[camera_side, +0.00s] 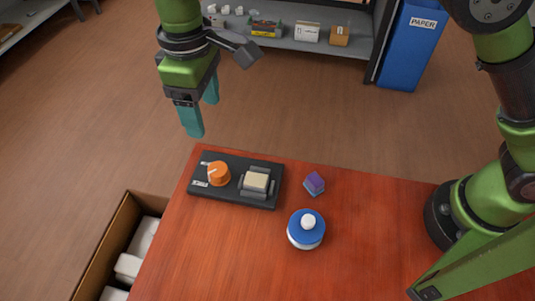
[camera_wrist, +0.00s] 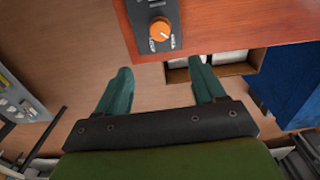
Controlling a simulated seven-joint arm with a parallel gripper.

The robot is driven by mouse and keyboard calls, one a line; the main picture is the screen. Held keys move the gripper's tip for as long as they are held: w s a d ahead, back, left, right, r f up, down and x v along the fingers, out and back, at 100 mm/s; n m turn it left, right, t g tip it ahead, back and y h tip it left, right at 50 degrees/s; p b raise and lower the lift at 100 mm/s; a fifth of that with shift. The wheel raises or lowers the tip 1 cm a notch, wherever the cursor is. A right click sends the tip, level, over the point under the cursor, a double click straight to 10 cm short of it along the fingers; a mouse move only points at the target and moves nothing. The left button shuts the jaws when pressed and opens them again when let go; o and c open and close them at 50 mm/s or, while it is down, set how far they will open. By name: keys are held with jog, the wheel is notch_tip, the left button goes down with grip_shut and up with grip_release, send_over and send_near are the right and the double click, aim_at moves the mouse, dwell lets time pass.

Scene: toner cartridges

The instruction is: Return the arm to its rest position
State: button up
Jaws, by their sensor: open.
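My gripper (camera_side: 201,108) hangs in the air past the table's left back corner in the side view. Its two teal fingers are apart with nothing between them, also in the wrist view (camera_wrist: 162,88). On the red-brown wooden table (camera_side: 375,245) lies a black panel (camera_side: 234,189) with an orange knob (camera_side: 217,174) and a pale square button (camera_side: 256,183). The knob also shows in the wrist view (camera_wrist: 160,30), ahead of my fingers. My gripper touches none of these.
A small purple-blue cube (camera_side: 314,183) and a round blue and white container with a white knob (camera_side: 306,228) stand on the table. An open cardboard box (camera_side: 112,232) with white blocks sits left of the table. A blue PAPER bin (camera_side: 408,50) and a shelf (camera_side: 290,43) stand behind.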

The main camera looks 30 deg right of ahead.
jog(key=shift+w, duration=0.1)
jog(key=s+d+r+m+t, duration=0.1)
jog(key=s+d+m, duration=0.3)
jog(key=d, duration=0.7)
jog(key=s+d+r+m+t+y, duration=0.1)
jog(key=s+d+m+t, duration=0.3)
jog(key=d, duration=0.7)
jog(key=s+d+r+m+t+y, duration=0.1)
jog(key=s+d+m, duration=0.4)
jog(key=d, duration=0.7)
jog(key=shift+s+r+t, duration=0.25)
jog(key=shift+r+t, duration=0.45)
jog(key=shift+r, duration=0.05)
